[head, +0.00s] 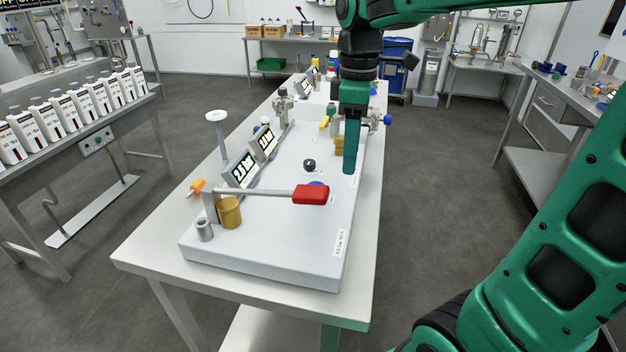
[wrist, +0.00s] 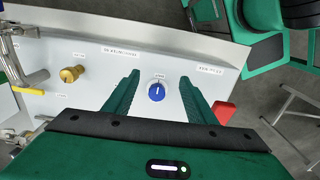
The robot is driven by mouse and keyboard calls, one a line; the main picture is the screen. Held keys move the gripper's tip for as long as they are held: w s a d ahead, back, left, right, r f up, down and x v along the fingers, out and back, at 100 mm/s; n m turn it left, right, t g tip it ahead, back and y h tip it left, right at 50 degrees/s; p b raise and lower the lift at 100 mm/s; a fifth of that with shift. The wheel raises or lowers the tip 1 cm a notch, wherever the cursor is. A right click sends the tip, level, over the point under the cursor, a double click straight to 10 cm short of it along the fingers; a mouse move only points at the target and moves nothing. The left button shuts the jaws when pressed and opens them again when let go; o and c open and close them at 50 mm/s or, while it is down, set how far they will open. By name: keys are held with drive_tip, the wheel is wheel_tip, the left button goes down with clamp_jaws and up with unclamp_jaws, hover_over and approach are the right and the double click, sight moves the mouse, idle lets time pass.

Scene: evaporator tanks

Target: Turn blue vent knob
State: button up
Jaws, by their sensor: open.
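The blue vent knob (wrist: 156,91) is round with a white pointer mark and sits on the pale panel. In the wrist view it lies between my two green fingers, with a visible gap on each side. In the head view only a blue sliver (head: 317,183) shows behind the red handle. My gripper (wrist: 158,76) is open and empty, pointing down at the panel. In the head view my gripper (head: 350,168) is seen edge-on, above the panel's right side. I cannot tell its exact height over the knob.
A red lever handle (head: 311,194) reaches across the panel close to the knob; it also shows at the right finger in the wrist view (wrist: 224,112). A black knob (head: 309,165), a brass fitting (wrist: 72,74) and small display screens (head: 243,169) are nearby. Open floor lies right of the table.

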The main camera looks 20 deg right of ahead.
drive_tip(key=w+a+r+n, duration=0.2)
drive_tip(key=w+a+n, duration=0.2)
drive_tip(key=a+n, duration=0.15)
drive_tip(key=shift+m, duration=0.25)
drive_tip(key=f, duration=1)
drive_tip(key=shift+a+f, duration=0.2)
drive_tip(key=shift+f, duration=0.15)
drive_tip(key=shift+r, duration=0.1)
drive_tip(key=c, duration=1)
